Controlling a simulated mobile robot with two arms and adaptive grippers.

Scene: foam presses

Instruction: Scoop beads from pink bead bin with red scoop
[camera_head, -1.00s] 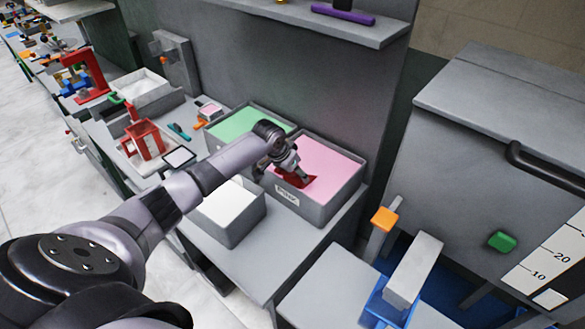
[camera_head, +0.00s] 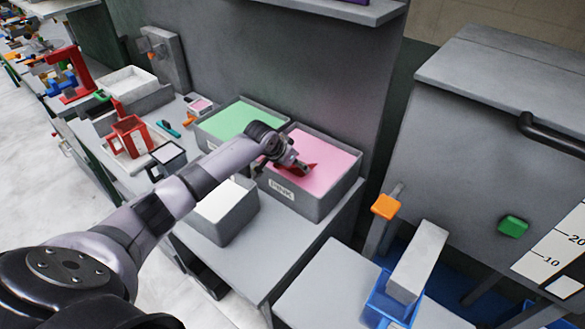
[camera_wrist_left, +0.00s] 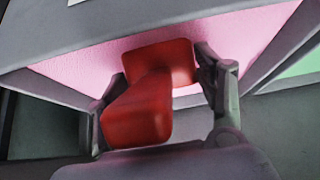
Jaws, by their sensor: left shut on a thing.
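The pink bead bin (camera_head: 322,205) is a grey box with a "PINK" label, filled with pink beads (camera_head: 328,160). It stands on the grey bench and also shows in the left wrist view (camera_wrist_left: 75,30). My left gripper (camera_head: 290,167) is over the bin's left part, shut on the red scoop (camera_head: 308,169). In the left wrist view the scoop's red handle (camera_wrist_left: 138,115) sits between the two fingers of my left gripper (camera_wrist_left: 160,100). The scoop's far end is over or at the pink surface; I cannot tell whether it touches the beads. My right gripper is not in view.
A green bead bin (camera_head: 238,122) adjoins on the left and a white-filled bin (camera_head: 225,215) stands in front. A red frame (camera_head: 130,137) and a small dark-rimmed tray (camera_head: 168,158) are further left. A grey cabinet (camera_head: 490,130) stands at right.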

